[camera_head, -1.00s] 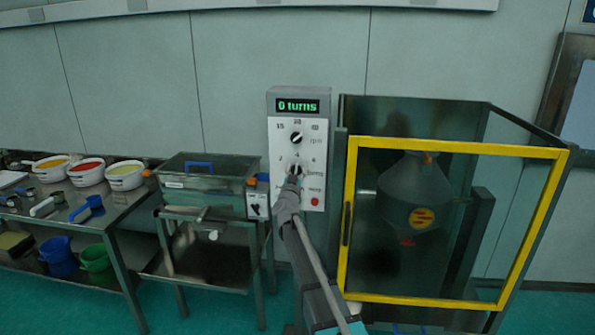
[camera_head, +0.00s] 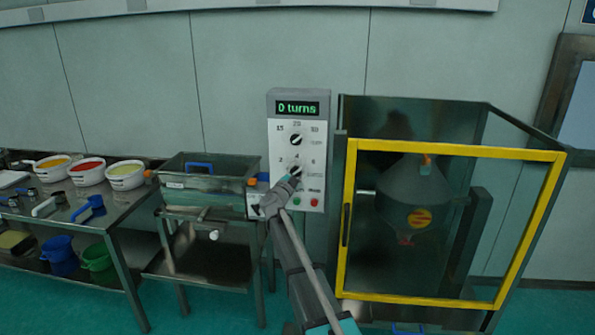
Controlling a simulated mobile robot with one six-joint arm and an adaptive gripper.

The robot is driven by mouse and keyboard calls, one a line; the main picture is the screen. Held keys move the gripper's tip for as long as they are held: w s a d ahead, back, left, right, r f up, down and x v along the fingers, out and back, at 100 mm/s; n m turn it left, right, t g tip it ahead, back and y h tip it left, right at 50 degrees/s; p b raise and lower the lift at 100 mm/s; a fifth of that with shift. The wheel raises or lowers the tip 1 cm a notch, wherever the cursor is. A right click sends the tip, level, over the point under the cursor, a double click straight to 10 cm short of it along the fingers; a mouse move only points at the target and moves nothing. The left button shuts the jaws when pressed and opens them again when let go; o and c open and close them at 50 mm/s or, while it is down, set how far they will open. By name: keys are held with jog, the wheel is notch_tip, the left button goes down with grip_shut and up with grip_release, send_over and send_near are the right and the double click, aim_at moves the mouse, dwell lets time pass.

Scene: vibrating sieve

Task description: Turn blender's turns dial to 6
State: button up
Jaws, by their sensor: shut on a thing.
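The blender's grey control panel (camera_head: 298,105) stands upright left of the yellow-framed guard. Its green display (camera_head: 297,108) reads "0 turns". The upper rpm dial (camera_head: 296,139) is a dark knob. The lower turns dial (camera_head: 295,169) has marks that look like 2 at its left and 6 at its right; its pointer direction is too small to read. My gripper (camera_head: 291,178) reaches up from below and is shut on the turns dial, covering its lower part. A green button and a red button (camera_head: 314,202) sit below the dial.
The yellow-framed guard door (camera_head: 450,149) is right of the panel, with the grey blender vessel (camera_head: 408,190) behind it. Left is the sieve box (camera_head: 205,185) on a metal stand. A table (camera_head: 70,215) further left holds white bowls.

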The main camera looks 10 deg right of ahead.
jog(key=shift+m, duration=0.3)
jog(key=o, duration=1.2)
jog(key=shift+c, duration=0.2)
jog(key=shift+s, duration=0.15)
